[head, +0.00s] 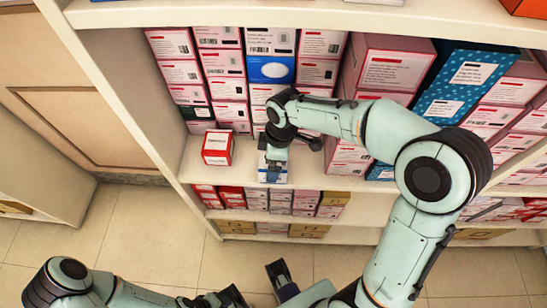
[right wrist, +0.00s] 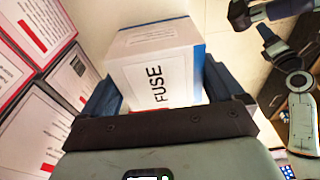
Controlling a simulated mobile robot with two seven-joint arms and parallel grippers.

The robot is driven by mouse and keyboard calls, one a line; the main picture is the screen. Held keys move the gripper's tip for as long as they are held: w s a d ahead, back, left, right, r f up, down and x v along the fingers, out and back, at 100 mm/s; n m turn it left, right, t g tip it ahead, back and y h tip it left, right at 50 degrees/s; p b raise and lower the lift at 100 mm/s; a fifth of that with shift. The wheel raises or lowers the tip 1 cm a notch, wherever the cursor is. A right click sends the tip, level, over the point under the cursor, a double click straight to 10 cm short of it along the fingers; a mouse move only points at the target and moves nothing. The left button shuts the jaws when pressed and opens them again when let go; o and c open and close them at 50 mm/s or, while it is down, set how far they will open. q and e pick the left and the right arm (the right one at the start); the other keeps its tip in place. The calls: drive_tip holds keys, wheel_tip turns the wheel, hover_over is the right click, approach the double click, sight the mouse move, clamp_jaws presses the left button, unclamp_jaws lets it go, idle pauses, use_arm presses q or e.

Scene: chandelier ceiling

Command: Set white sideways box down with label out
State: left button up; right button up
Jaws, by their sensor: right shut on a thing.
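The white box (right wrist: 158,75) has "FUSE" printed on the face toward the right wrist camera and a blue side at its right. My right gripper (right wrist: 160,95) is shut on it, one finger on each side. In the head view my right gripper (head: 274,166) is at the front of a shelf, with the white box (head: 281,178) mostly hidden beneath it. I cannot tell whether the box touches the shelf. My left gripper (head: 257,286) is low in the head view, away from the shelf, its fingers apart and nothing visible between them.
A red and white box (head: 217,147) stands on the shelf board (head: 197,166) left of my right gripper. Stacks of pink boxes (head: 222,63) are behind, with blue dotted boxes (head: 462,82) at right. A lower shelf holds small boxes (head: 283,197). Tile floor lies in front.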

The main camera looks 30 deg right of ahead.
drive_tip(key=shift+f, duration=0.1)
drive_tip(key=o, duration=0.7)
drive_tip(key=shift+o, duration=0.2)
drive_tip(key=shift+r, duration=0.45)
wheel_tip(320, 180, up, 11)
drive_tip(key=d+p, duration=0.1)
drive_tip(key=p, duration=0.1)
drive_tip(key=shift+s+r, duration=0.2)
drive_tip(key=shift+s, duration=0.2)
drive_tip(key=shift+d, duration=0.1)
